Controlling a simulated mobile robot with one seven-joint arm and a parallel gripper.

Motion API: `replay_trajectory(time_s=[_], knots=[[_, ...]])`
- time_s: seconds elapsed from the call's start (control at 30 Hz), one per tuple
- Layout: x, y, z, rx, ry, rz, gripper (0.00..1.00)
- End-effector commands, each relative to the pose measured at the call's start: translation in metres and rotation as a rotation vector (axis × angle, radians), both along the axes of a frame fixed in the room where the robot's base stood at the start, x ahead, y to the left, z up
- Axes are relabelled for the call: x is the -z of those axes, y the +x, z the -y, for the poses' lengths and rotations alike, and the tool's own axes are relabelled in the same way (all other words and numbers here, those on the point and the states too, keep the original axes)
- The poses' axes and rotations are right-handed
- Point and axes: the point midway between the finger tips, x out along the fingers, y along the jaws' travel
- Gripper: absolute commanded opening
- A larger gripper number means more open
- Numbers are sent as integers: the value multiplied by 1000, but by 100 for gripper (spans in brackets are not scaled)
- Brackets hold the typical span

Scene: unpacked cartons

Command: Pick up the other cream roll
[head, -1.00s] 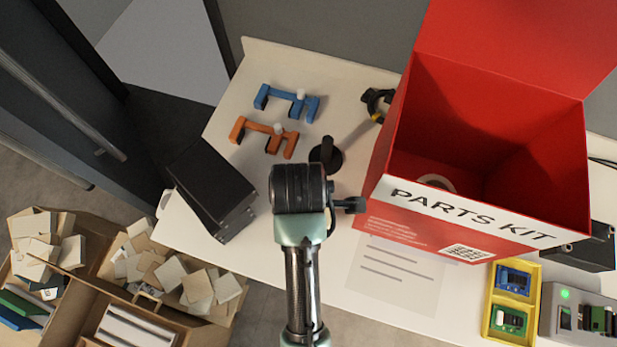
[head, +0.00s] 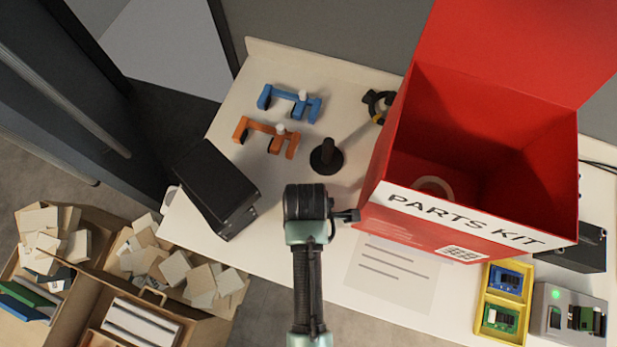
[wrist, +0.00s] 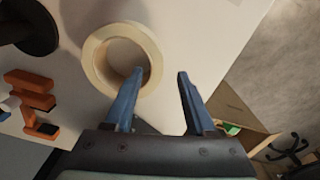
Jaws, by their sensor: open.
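A cream roll (wrist: 98,62), a thick ring with an open centre, lies on the pale table in the wrist view. My gripper (wrist: 160,74) is open and empty. Its left finger overlaps the roll's lower right rim in the picture, and its right finger is clear to the right. I cannot tell whether the finger touches the roll. In the head view my arm hides this roll and the fingers. Another cream roll (head: 436,184) shows partly inside the red PARTS KIT box (head: 455,222).
A black stand (head: 326,158) and orange (head: 262,129) and blue clamps (head: 290,102) stand behind my wrist. A black box (head: 216,187) is to the left. Cartons with blocks (head: 190,283) sit below the table edge. A paper sheet (head: 392,275) lies right of my arm.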

Motion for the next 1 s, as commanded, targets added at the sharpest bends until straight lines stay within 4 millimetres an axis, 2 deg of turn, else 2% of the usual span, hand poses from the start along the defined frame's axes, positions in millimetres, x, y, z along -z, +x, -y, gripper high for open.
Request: replay_trajectory(time_s=[0.23, 0.53, 0.57, 0.83, 0.87, 1.0], knots=[[32, 3, 5, 0, 0, -2, 56], [36, 3, 5, 0, 0, 1, 56], [36, 3, 4, 0, 0, 1, 52], [36, 3, 4, 0, 0, 1, 3], [36, 3, 4, 0, 0, 1, 0], [36, 3, 4, 0, 0, 1, 0]])
